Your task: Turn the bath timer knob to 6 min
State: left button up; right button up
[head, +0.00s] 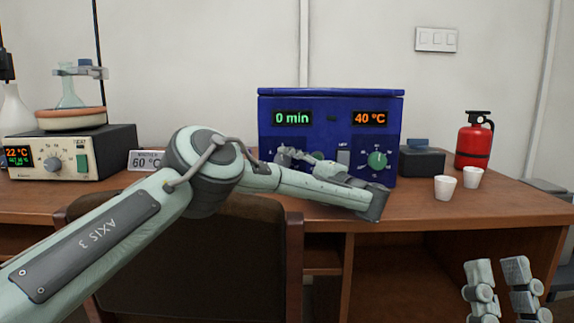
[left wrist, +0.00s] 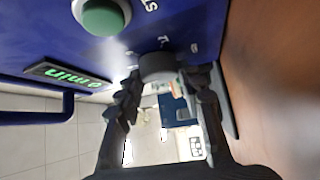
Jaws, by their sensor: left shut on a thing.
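The blue bath (head: 330,139) stands on the desk. Its timer display (head: 292,118) reads 0 min in green, its other display (head: 369,118) 40 °C in orange. My left gripper (head: 288,156) is at the panel below the timer display, hiding the timer knob in the head view. In the left wrist view its fingers are shut on a dark grey round knob (left wrist: 158,66), the timer knob. The knob's pointer cannot be made out. My right gripper (head: 500,290) is empty and open, low at the right, away from the bath.
A heater with a flask (head: 70,153) and a 60 °C sign (head: 147,160) stand at left. A dark box (head: 421,162), two white cups (head: 445,188) and a red extinguisher (head: 474,142) stand right of the bath. A chair (head: 180,260) is in front of the desk.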

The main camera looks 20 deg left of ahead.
pick_arm(q)
jog(key=shift+r, duration=0.1)
jog(key=o, duration=1.2)
jog(key=shift+c, duration=0.2)
jog(key=shift+d, duration=0.1)
jog(key=v, duration=0.7)
jog(key=shift+s+d, duration=0.15)
